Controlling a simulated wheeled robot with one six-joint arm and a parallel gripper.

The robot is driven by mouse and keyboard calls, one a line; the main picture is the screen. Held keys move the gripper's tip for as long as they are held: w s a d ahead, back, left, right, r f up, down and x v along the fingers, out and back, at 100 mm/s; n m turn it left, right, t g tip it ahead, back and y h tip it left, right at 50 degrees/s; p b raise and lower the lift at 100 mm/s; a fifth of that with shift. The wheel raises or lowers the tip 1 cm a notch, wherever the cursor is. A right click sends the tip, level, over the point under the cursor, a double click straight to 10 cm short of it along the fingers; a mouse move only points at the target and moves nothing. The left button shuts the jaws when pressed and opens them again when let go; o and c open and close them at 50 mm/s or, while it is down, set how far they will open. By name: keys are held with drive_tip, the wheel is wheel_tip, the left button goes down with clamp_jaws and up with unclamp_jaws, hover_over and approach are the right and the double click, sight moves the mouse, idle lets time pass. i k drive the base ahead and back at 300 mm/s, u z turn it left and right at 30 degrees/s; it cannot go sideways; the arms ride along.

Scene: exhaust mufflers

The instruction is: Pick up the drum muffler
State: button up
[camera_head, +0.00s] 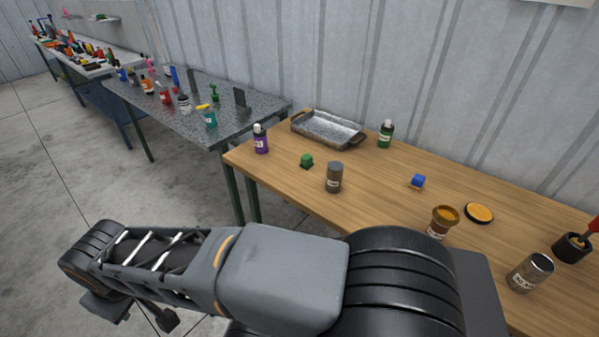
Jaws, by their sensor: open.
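I cannot make out anything that is surely the drum muffler. I cannot tell whether either one is the drum muffler. My arm stretches across the bottom of the view, in front of the table.
The table also holds a metal tray (327,129), a purple bottle (261,139), a green bottle (386,134), green (306,161) and blue (418,181) blocks, an orange-topped jar (443,221), a round lid (479,213) and a black pot (572,248). A grey table (180,130) stands left. Bare floor lies left.

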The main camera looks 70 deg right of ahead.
sight(335, 168)
drive_tip(key=z, duration=0.05)
drive_tip(key=i, duration=0.9)
drive_tip(key=z, duration=2.85)
